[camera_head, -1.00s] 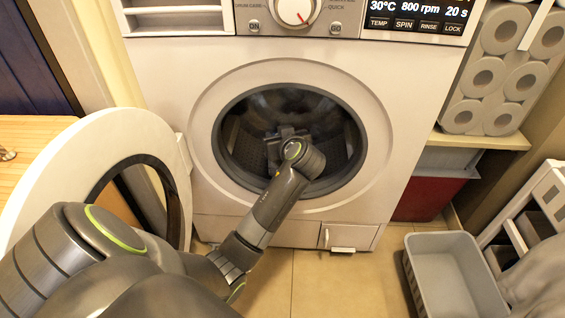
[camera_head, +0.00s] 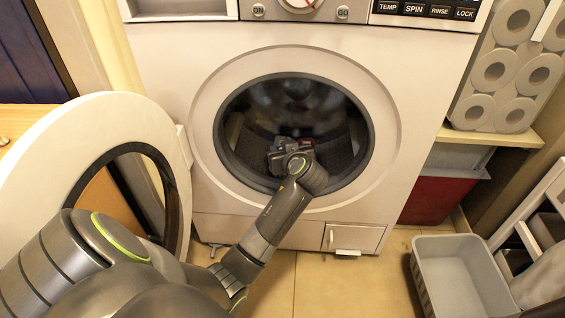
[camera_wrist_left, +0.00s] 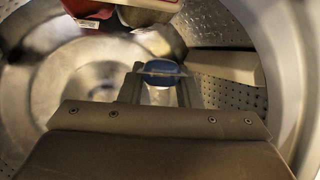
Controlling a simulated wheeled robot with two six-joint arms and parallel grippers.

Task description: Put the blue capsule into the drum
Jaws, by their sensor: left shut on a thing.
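The blue capsule (camera_wrist_left: 161,69) is between the fingertips of my left gripper (camera_wrist_left: 160,75) in the left wrist view; the fingers are shut on it. In the head view my left gripper (camera_head: 288,147) reaches through the round opening of the washer and is inside the drum (camera_head: 240,148). The capsule cannot be made out in the head view. The perforated drum wall (camera_wrist_left: 215,25) surrounds the gripper in the left wrist view. My right gripper is not in view.
A pale bar (camera_wrist_left: 225,65) lies right of the fingers. The washer door (camera_head: 60,150) stands open at left. A grey basket (camera_head: 460,280) stands on the floor at right.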

